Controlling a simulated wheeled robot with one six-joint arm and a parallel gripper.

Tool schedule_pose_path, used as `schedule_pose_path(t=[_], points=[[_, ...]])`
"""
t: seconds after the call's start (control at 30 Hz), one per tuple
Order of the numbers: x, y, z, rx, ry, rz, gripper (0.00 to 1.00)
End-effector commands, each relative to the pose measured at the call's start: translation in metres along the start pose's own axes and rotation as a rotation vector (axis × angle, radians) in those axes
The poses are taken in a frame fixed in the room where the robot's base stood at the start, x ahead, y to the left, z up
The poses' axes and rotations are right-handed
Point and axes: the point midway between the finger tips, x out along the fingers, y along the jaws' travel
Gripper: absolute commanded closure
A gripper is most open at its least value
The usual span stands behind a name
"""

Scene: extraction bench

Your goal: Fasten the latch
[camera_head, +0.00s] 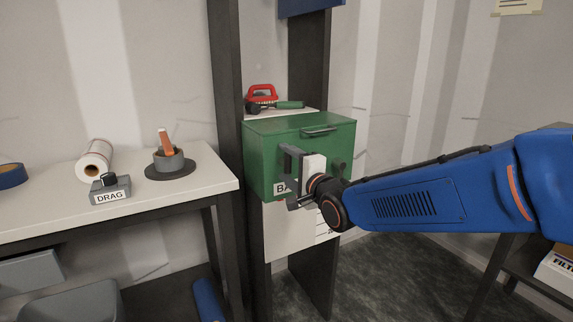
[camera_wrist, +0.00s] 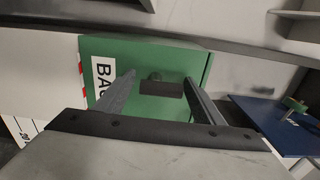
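A green metal box (camera_head: 262,150) is fixed on the dark upright frame, with a partly hidden white label beginning "BA". A dark fitting (camera_head: 341,168), which looks like the latch, is on its front, right of my gripper. The wrist view shows a dark bar with a round knob (camera_wrist: 174,89) on the green front (camera_wrist: 192,63). My gripper (camera_head: 288,177) is in front of the box. In the wrist view its two fingers stand apart, with the bar and knob between them in the picture. Nothing is visibly gripped, and I cannot tell whether the fingers touch the box.
A handle (camera_head: 320,132) is on the box's upper part. A dark table stands at right.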

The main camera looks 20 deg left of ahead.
Motion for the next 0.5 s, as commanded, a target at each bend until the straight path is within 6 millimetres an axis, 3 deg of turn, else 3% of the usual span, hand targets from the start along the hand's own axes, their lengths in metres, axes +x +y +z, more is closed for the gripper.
schedule_pose_path(t=[0.33,0.5], points=[[-0.001,-0.002,0.000,-0.001,-0.001,-0.003,0.34],[-0.016,-0.003,0.000,-0.002,0.000,-0.004,0.34]])
